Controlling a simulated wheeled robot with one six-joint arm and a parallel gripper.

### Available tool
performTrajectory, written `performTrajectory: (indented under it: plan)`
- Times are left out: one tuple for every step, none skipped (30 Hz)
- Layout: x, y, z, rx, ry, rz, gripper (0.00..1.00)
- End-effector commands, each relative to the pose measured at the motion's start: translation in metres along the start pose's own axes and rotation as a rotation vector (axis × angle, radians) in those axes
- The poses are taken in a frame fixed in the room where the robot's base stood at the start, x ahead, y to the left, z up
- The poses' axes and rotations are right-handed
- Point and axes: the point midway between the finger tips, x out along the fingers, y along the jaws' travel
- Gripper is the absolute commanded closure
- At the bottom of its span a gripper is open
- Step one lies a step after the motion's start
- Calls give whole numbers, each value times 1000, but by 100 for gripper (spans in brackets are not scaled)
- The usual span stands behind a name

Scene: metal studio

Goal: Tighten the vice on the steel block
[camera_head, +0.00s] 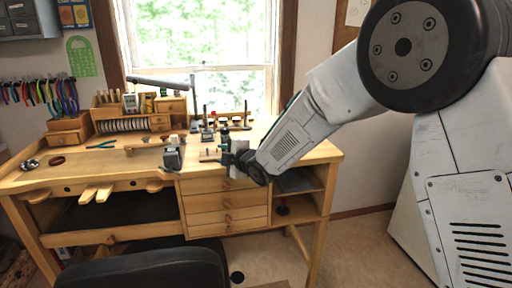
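A small grey metal device that looks like the vice (173,159) stands at the front edge of the wooden workbench (310,152), left of my gripper. I cannot make out a separate steel block; the vice's jaws are too small to read. My gripper (228,156) is at the end of my arm, which reaches in from the right. It is low over the bench front, a short way right of the vice and seemingly apart from it. Its fingers are small and dark, so I cannot tell whether they are open or hold anything.
A small wooden piece (209,155) lies between the vice and my gripper. Several small tools and bottles stand behind, near the window. A wooden organiser (159,106) and pliers (102,145) are at left.

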Motion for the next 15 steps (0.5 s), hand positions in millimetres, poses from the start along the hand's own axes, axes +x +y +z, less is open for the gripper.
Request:
performTrajectory:
  plan:
    - [-8,6,7,19,-24,-8,66]
    - [-12,9,10,31,-38,-15,66]
    - [-18,12,15,50,-56,-24,66]
    - [-22,14,18,62,-71,-31,66]
    - [-27,16,21,75,-84,-37,66]
    - [-33,19,26,93,-102,-46,66]
    - [-38,21,29,105,-116,-53,66]
    - [-42,22,33,118,-129,-59,66]
    - [-48,25,37,135,-147,-66,66]
    - [-52,26,39,147,-159,-71,66]
    - [-56,27,42,159,-171,-77,66]
    - [-62,29,45,175,-186,-83,66]
    - [-66,30,47,185,-196,-88,66]
    - [-69,31,49,194,-205,-92,66]
    - [-73,32,52,205,-217,-97,66]
